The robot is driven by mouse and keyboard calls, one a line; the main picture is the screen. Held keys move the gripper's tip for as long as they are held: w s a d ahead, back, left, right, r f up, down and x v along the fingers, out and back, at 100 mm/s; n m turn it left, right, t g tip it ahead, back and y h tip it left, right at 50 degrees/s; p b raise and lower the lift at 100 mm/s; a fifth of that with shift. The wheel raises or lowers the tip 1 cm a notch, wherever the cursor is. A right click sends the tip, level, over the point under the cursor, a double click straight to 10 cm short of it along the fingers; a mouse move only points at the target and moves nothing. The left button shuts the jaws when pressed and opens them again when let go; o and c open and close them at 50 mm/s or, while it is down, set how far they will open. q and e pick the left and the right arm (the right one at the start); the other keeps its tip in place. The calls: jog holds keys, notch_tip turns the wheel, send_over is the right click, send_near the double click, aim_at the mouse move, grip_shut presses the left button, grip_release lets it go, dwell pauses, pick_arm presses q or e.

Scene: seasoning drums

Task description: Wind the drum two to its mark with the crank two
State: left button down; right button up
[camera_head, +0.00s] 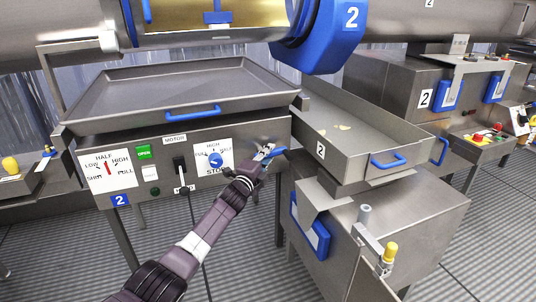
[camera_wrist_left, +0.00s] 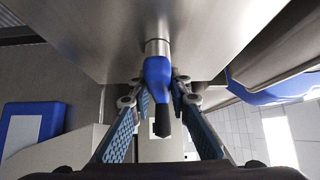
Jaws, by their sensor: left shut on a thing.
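Drum two (camera_head: 258,24) is the big steel cylinder at the top of the head view, with a blue band (camera_head: 318,40) marked 2. Its opening shows a yellowish inside and a blue part. Crank two (camera_head: 277,153) is blue and sits at the right end of the panel front. In the left wrist view, the crank (camera_wrist_left: 157,70) hangs from a steel shaft, with a black end. My left gripper (camera_head: 263,157) is shut on the crank, its fingers (camera_wrist_left: 160,100) on either side. My right gripper is out of view. I cannot make out the drum's mark.
The panel (camera_head: 230,132) carries a gauge (camera_head: 107,170) with a red pointer, a black switch (camera_head: 180,168) and a blue dial (camera_head: 215,159). A wide tray (camera_head: 175,98) lies above it. A chute (camera_head: 352,160) marked 2 and a steel cabinet (camera_head: 395,235) stand close on the right.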

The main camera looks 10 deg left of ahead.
pick_arm(q)
jog(key=shift+d+f+m+g, duration=0.1)
jog(key=shift+f+m+g, duration=0.2)
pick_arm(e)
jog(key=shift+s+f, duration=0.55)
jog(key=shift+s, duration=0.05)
pick_arm(q)
jog(key=c, duration=1.8)
grip_release()
jog(key=shift+r, duration=0.1)
jog(key=shift+s+a, duration=0.3)
jog(key=shift+s, duration=0.4)
jog(key=v, duration=1)
jog(key=shift+s+d, duration=0.15)
jog(key=shift+s, duration=0.15)
